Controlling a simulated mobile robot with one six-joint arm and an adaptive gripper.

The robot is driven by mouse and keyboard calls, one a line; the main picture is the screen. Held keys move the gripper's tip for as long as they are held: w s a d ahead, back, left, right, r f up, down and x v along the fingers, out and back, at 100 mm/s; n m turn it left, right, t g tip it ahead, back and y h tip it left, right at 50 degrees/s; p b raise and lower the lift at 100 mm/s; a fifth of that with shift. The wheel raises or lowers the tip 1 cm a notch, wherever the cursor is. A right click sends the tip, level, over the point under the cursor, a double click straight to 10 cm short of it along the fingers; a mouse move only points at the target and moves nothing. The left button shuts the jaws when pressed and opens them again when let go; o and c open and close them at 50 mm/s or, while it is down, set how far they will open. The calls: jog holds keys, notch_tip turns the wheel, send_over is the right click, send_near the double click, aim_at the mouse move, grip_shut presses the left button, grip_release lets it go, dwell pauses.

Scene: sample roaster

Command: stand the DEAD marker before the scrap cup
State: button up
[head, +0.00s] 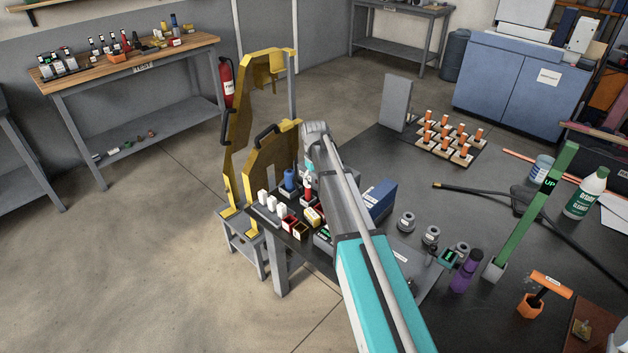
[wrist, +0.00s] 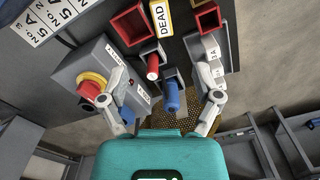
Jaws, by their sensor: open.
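The DEAD marker (wrist: 160,18) is a yellow block with a white label reading DEAD, at the top middle of the wrist view. A red open cup (wrist: 129,24) stands to its left and another red cup (wrist: 207,16) to its right. No label shows which is the scrap cup. My gripper (wrist: 167,106) is open, its fingers spread on both sides of a blue-handled piece (wrist: 172,96) and a red one (wrist: 152,68). I cannot tell whether it touches them. The marker is apart from my fingers. In the head view my arm hides part of this area.
A grey box with a red button on a yellow ring (wrist: 91,84) is close by my left finger. White labelled blocks (wrist: 211,70) stand by the right finger. In the head view a yellow frame (head: 240,130) rises behind the table corner. A blue box (head: 380,200) lies right of my arm.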

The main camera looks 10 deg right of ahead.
jog(key=s+m, duration=0.2)
jog(key=s, duration=2.6)
jog(key=shift+s+a+m, duration=0.15)
jog(key=shift+a+m, duration=0.15)
